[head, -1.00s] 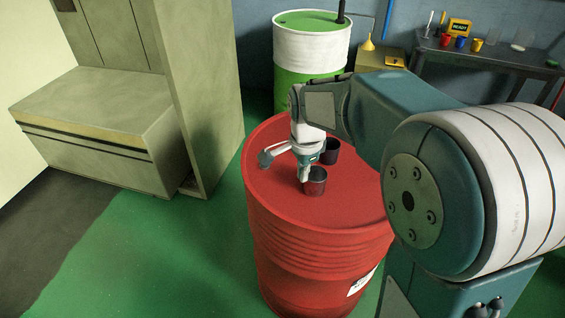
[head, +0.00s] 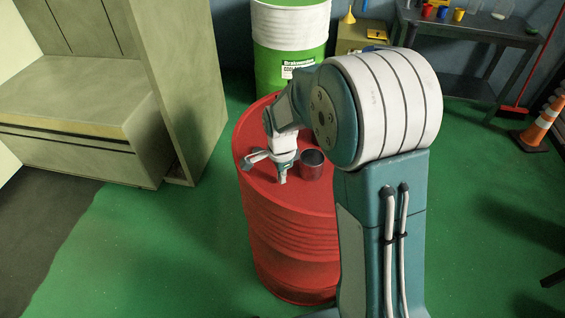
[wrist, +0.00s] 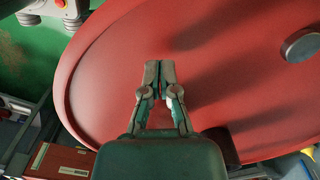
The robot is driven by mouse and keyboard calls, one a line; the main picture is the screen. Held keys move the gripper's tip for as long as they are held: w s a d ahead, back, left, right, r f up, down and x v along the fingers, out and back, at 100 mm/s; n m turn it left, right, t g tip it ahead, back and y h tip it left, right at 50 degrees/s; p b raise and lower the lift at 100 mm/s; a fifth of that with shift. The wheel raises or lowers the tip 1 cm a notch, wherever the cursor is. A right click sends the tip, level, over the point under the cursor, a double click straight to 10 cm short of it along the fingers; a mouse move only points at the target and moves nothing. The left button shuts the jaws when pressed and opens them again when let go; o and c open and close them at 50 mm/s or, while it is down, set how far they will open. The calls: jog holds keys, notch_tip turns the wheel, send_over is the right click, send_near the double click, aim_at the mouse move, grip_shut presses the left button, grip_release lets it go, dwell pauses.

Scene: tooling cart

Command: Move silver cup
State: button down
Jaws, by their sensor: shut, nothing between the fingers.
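A silver cup (head: 312,165) stands upright on top of the red barrel (head: 290,225) in the head view. Its open mouth shows a dark inside. My gripper (head: 281,178) is just left of the cup, pointing down near the barrel top. In the wrist view my gripper's fingertips (wrist: 160,68) meet with nothing between them, over bare red barrel top. A grey metal round thing (wrist: 302,45), likely a cup, is cut off at the right edge there. A second cup seen earlier behind this one is not visible in the head view now.
A green and white barrel (head: 290,45) stands behind. A grey-green cabinet (head: 75,130) is at the left, and a dark table (head: 470,30) with small cups is at the back right. An orange cone (head: 541,125) stands far right. The barrel top's front left is bare.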

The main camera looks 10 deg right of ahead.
aim_at(296, 178)
jog(key=d, duration=0.2)
jog(key=w+d, duration=0.1)
jog(key=d, duration=0.1)
jog(key=shift+d+r, duration=0.2)
jog(key=shift+d, duration=0.15)
jog(key=shift+a, duration=0.2)
jog(key=w+d, duration=0.1)
jog(key=d, duration=0.3)
jog(key=w+d, duration=0.1)
jog(key=d, duration=0.4)
jog(key=w+d, duration=0.1)
jog(key=d, duration=0.4)
jog(key=shift+w+d, duration=0.25)
jog(key=shift+w, duration=0.05)
jog(key=shift+a, duration=0.15)
